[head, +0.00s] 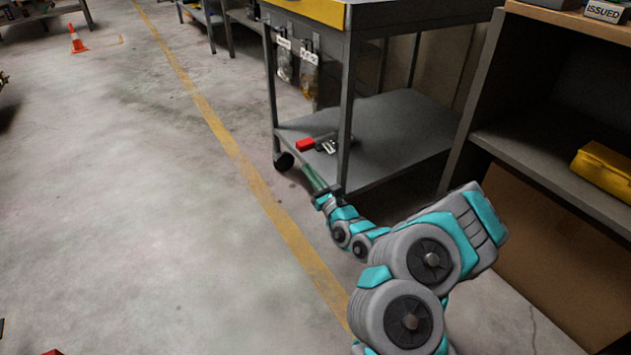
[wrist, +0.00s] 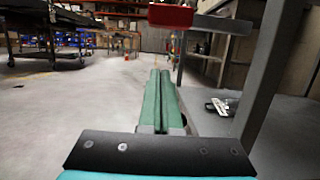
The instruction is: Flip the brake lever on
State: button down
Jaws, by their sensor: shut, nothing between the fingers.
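The brake lever (head: 306,144) has a red grip and a grey metal arm, and it sits at the near left corner of the cart's lower shelf. In the wrist view its red grip (wrist: 171,16) is at the top, with the grey arm (wrist: 226,23) running right. My gripper (head: 305,168) is just below the red grip in the head view. In the wrist view its green fingers (wrist: 160,73) are together and empty, under the grip and apart from it in the picture. A metal bracket (wrist: 220,106) sits on the shelf. The lever's pivot is hard to make out.
The cart's lower shelf (head: 400,125) is largely bare, and its grey post (head: 345,110) stands right of the lever. A caster (head: 284,161) is below the corner. A shelf unit with a yellow box (head: 604,170) is at right.

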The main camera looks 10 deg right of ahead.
aim_at(317, 141)
jog(key=shift+w+a+r, duration=0.1)
jog(key=shift+w+r, duration=0.05)
jog(key=shift+r, duration=0.95)
jog(key=shift+w+r, duration=0.15)
jog(key=shift+r, duration=0.9)
jog(key=shift+r, duration=0.1)
jog(key=shift+r+m+p, duration=0.25)
jog(key=shift+m+p, duration=0.15)
jog(key=shift+p, duration=0.05)
